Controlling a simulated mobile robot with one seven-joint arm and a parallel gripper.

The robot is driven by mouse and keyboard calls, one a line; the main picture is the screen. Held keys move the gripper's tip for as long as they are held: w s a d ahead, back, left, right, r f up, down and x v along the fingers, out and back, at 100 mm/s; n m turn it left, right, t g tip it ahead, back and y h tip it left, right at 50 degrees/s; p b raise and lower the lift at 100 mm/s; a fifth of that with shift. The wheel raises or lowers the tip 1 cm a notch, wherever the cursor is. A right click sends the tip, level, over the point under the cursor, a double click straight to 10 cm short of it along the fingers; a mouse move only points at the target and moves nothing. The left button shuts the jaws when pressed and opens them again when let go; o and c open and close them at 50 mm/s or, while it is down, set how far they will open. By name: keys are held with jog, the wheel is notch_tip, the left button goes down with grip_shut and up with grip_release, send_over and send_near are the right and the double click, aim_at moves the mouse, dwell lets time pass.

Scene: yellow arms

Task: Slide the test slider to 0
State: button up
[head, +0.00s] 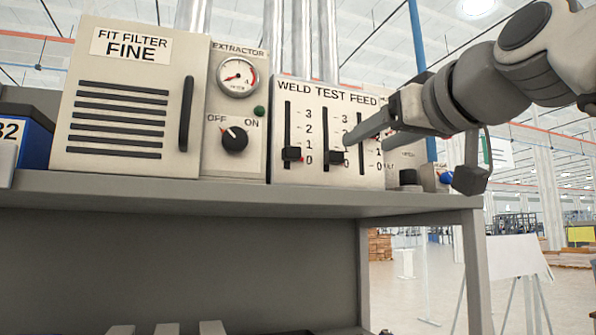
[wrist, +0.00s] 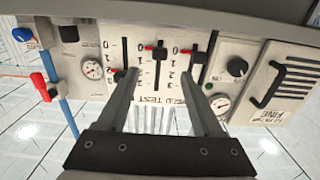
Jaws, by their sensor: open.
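The white control panel (head: 310,173) reads WELD TEST FEED and has three vertical sliders with scales from 0 to 3. The test slider (head: 337,157) is the middle one, with its dark knob low on the slot, close to the 0 mark; the exact reading cannot be told. In the wrist view the panel is upside down, and the test slider (wrist: 158,54) shows between my fingers. My gripper (head: 366,141) is open and empty in front of the panel. Its fingers (wrist: 161,66) appear on either side of the test slot. Contact with the knob cannot be told.
The weld slider (head: 292,154) is left of the test slider; the feed slider (wrist: 121,75) is on its other side. The extractor unit (head: 235,139) and fit filter box (head: 125,105) stand further left. All rest on a grey shelf (head: 240,195).

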jog(key=v, duration=0.7)
jog(key=shift+s, duration=0.1)
jog(key=w+a+f+m+g+h, duration=0.1)
jog(key=w+f+g, duration=0.1)
jog(key=f, duration=0.6)
jog(key=w+a+f+g, duration=0.1)
jog(key=f+g, duration=0.1)
jog(key=f, duration=0.6)
jog(key=s+f+g+h, duration=0.1)
jog(key=s+f+g, duration=0.1)
jog(key=f, duration=1)
jog(key=s+f+m+g+h, duration=0.1)
jog(key=s+f+g, duration=0.2)
jog(key=f, duration=0.9)
jog(key=s+f+m+g+h, duration=0.1)
jog(key=s+f, duration=0.3)
jog(key=f, duration=0.8)
jog(key=shift+a+f+g+h, duration=0.15)
jog(key=shift+g+h, duration=0.35)
jog(key=shift+g, duration=0.4)
